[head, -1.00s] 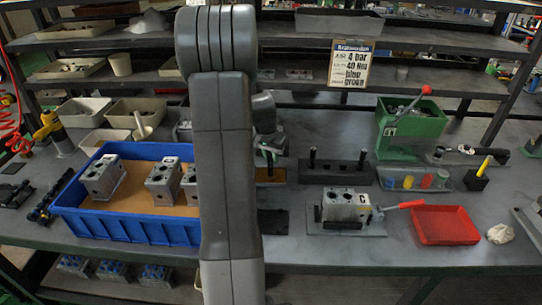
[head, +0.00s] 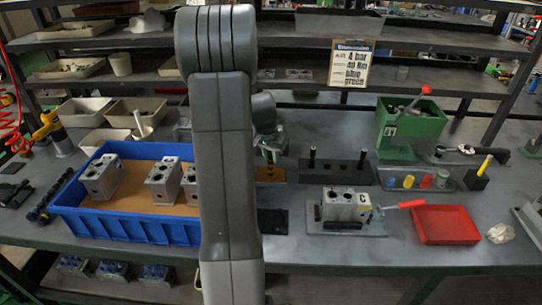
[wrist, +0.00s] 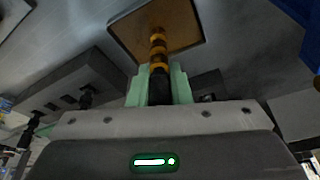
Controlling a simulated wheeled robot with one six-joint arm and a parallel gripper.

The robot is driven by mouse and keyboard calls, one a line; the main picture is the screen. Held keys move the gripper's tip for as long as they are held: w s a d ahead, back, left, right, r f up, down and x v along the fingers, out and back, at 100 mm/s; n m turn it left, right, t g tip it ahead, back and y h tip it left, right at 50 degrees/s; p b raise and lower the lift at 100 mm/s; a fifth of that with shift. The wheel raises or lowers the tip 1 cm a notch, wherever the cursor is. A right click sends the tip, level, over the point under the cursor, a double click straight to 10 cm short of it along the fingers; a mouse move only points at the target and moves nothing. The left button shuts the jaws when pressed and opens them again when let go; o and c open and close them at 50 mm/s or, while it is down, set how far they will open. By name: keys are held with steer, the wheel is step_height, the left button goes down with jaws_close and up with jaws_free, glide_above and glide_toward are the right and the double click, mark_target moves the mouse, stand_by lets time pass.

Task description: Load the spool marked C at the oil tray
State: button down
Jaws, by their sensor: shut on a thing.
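My gripper (wrist: 160,92) has pale green fingers shut on a dark spool with golden rings (wrist: 157,48). In the wrist view, the spool's ringed end reaches over the oil tray (wrist: 185,22), a small tray with an amber surface. I cannot tell whether the spool touches the oil. No letter shows on the spool. In the head view my gripper (head: 272,150) is just above the oil tray (head: 274,178), partly hidden by my arm. A grey valve block marked C (head: 346,205) sits in a fixture on the bench, right of the tray.
A dark rack (head: 337,172) with two upright spools stands right of the oil tray. A blue bin (head: 130,230) with several valve blocks is at left. A red tray (head: 445,225) and a green box (head: 408,130) are at right. A dark mat (head: 272,221) lies in front.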

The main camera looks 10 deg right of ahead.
stand_by(0.4)
steer(key=shift+r+p, duration=2.25)
steer(key=shift+r, duration=1.25)
steer(key=shift+f, duration=0.1)
